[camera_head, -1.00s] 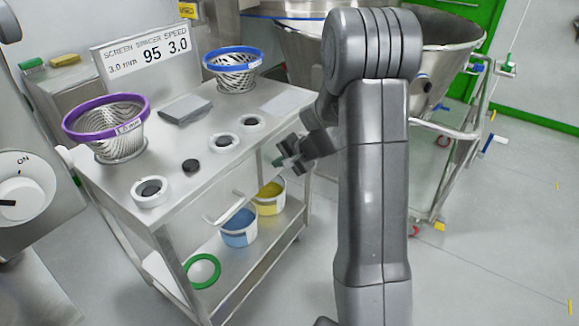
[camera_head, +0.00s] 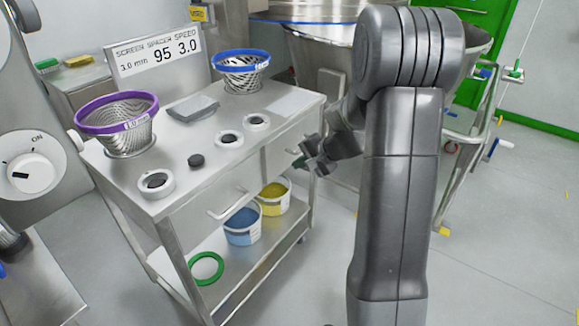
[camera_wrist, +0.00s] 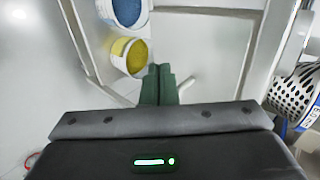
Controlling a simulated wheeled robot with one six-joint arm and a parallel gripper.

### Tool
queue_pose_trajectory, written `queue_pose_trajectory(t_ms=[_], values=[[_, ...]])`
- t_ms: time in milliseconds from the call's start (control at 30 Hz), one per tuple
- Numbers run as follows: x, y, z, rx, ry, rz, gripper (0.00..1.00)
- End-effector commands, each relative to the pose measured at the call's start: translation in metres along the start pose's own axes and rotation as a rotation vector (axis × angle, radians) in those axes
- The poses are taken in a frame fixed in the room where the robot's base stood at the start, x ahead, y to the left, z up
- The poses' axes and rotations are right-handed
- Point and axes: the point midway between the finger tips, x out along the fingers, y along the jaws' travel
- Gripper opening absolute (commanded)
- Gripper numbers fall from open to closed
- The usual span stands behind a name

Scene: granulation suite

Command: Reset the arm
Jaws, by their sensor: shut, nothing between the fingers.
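My gripper (camera_head: 300,163) is at the right end of the steel cart, off its edge and apart from it, with nothing held. In the wrist view its two green fingers (camera_wrist: 159,84) are together, with a yellow-filled tub beyond them. My arm is folded, with its upper links standing upright in the right half of the head view and partly hiding the steel vessel behind.
The steel cart (camera_head: 215,160) holds a purple-rimmed screen (camera_head: 118,125), a blue-rimmed screen (camera_head: 240,72), white rings and a grey block (camera_head: 192,108). Its lower shelf holds a blue tub (camera_head: 242,228), a yellow tub (camera_head: 273,198) and a green ring (camera_head: 207,268).

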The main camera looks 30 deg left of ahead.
Motion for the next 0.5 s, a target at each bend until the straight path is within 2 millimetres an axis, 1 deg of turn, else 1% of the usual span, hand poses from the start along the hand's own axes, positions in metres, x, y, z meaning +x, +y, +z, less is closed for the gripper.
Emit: queue_pose_trajectory(t_ms=[33, 200, 333, 500], values=[[-0.015, -0.002, -0.001, 0.000, 0.003, -0.001, 0.00], [-0.049, -0.001, 0.000, 0.000, 0.001, 0.001, 0.00], [-0.065, 0.000, 0.000, 0.001, -0.001, 0.001, 0.00], [-0.073, 0.001, 0.001, 0.001, -0.002, 0.003, 0.00]])
